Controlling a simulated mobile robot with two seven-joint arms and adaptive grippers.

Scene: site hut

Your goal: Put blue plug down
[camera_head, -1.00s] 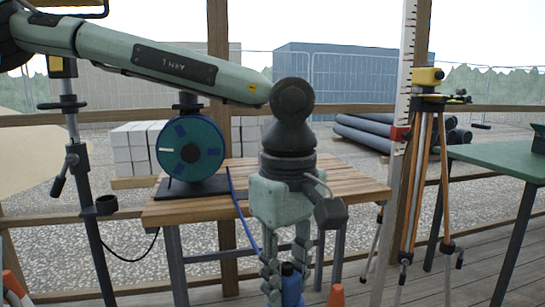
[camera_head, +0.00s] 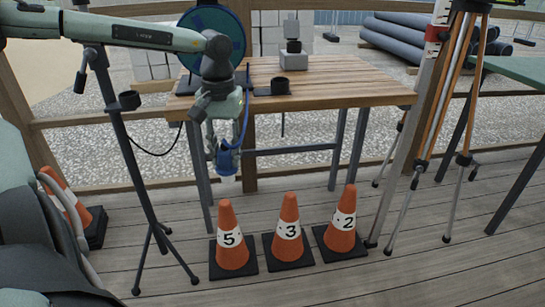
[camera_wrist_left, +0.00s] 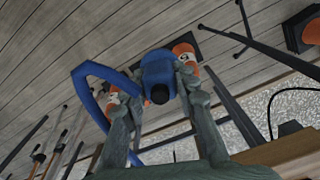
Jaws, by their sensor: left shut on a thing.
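My left gripper (camera_head: 226,145) points down in front of the wooden bench's left front edge, below the top and above the floor. It is shut on the blue plug (camera_head: 228,162), which hangs with a pale end downward. In the left wrist view the blue plug (camera_wrist_left: 157,78) sits between the two fingers of the gripper (camera_wrist_left: 160,100), with a thick blue cable looping from it to the left. In the head view a blue cord runs near the reel (camera_head: 217,35) on the bench. My right gripper is not in view.
Orange cones marked 5 (camera_head: 230,237), 3 (camera_head: 289,230) and 2 (camera_head: 342,224) stand on the deck before the bench (camera_head: 345,92). A grey block device (camera_head: 293,58) and a black holder (camera_head: 280,87) are on it. A stand (camera_head: 122,150) is left, a tripod (camera_head: 455,90) right.

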